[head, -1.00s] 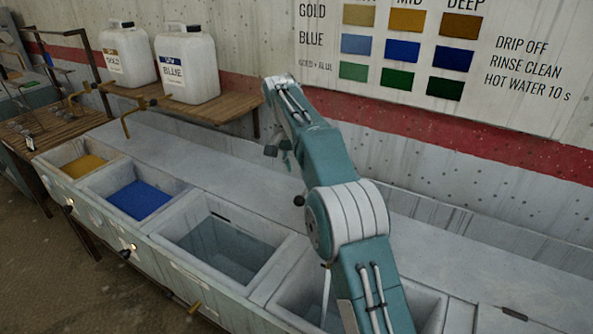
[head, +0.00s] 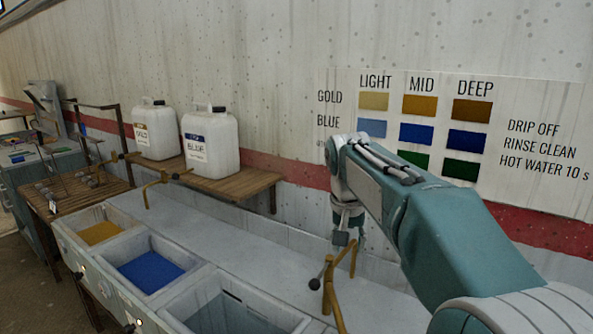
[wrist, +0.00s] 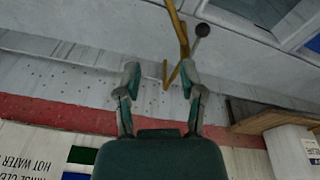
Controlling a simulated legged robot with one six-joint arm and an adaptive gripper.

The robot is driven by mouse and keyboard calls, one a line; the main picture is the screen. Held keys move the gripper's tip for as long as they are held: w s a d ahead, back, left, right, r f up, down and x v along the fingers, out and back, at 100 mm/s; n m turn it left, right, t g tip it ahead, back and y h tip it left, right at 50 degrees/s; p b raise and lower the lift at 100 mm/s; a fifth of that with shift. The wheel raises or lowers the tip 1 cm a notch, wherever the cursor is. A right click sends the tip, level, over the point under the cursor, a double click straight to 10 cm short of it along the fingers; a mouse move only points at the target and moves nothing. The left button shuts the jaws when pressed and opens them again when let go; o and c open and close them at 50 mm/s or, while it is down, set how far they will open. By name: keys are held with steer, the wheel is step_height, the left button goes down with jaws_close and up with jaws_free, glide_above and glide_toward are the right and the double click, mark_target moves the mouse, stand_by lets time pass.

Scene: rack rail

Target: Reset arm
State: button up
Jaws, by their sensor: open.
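My gripper (wrist: 160,82) is open in the wrist view, its two fingers apart with nothing between them. Beyond the fingertips, a brass tap (wrist: 178,32) with a dark round knob shows. I cannot tell whether a finger touches it. In the head view my teal and white arm reaches in from the lower right and bends down at the wrist. The gripper there is small and partly hidden, just above the brass tap (head: 338,290). The gripper holds nothing that I can see.
A trough holds a gold basin (head: 101,233), a blue basin (head: 150,271) and a grey basin (head: 225,315). White GOLD (head: 155,132) and BLUE (head: 212,145) jugs stand on a wooden shelf (head: 232,183). A colour chart (head: 345,90) is on the wall. A wooden rack stands left.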

steer(key=s+d+n+t, duration=0.2)
steer(key=s+d, duration=0.2)
steer(key=s, duration=1.1)
steer(key=s+d+f+t+y, duration=0.1)
steer(key=s+f+t, duration=0.1)
steer(key=s+f, duration=0.6)
steer(key=s, duration=0.3)
steer(key=shift+s+f+n, duration=0.2)
steer(key=shift+s+n, duration=0.15)
steer(key=shift+n, duration=0.05)
steer(key=shift+d, duration=0.1)
stand_by(4.9)
